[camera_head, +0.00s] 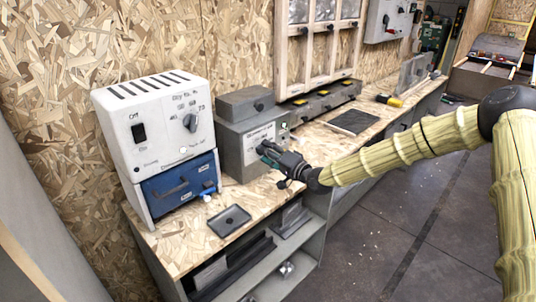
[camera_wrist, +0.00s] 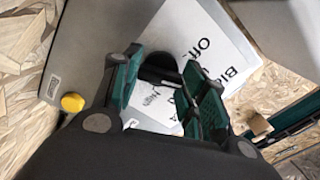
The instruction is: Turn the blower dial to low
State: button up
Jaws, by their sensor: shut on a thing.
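The blower dial (camera_wrist: 158,68) is a dark round knob on a white label plate (camera_wrist: 205,40) in the wrist view. The plate carries "Off", "High" and partly hidden lettering. It is on the front of a grey blower box (camera_head: 228,150) on the bench in the head view. My gripper (camera_head: 268,150) reaches the box's front from the right. In the wrist view my gripper (camera_wrist: 160,80) has its green-padded fingers on either side of the dial, shut on it. The fingers hide part of the label, and I cannot read the dial's pointer.
A white unit (camera_head: 155,115) with a dial and switch stands left, above a blue drawer (camera_head: 180,187). A small dark tray (camera_head: 229,221) lies on the bench in front. A yellow knob (camera_wrist: 72,102) sits beside the plate. Floor right of the bench is open.

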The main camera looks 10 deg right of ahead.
jog(key=o, duration=1)
jog(key=shift+d, duration=0.1)
jog(key=v, duration=1.2)
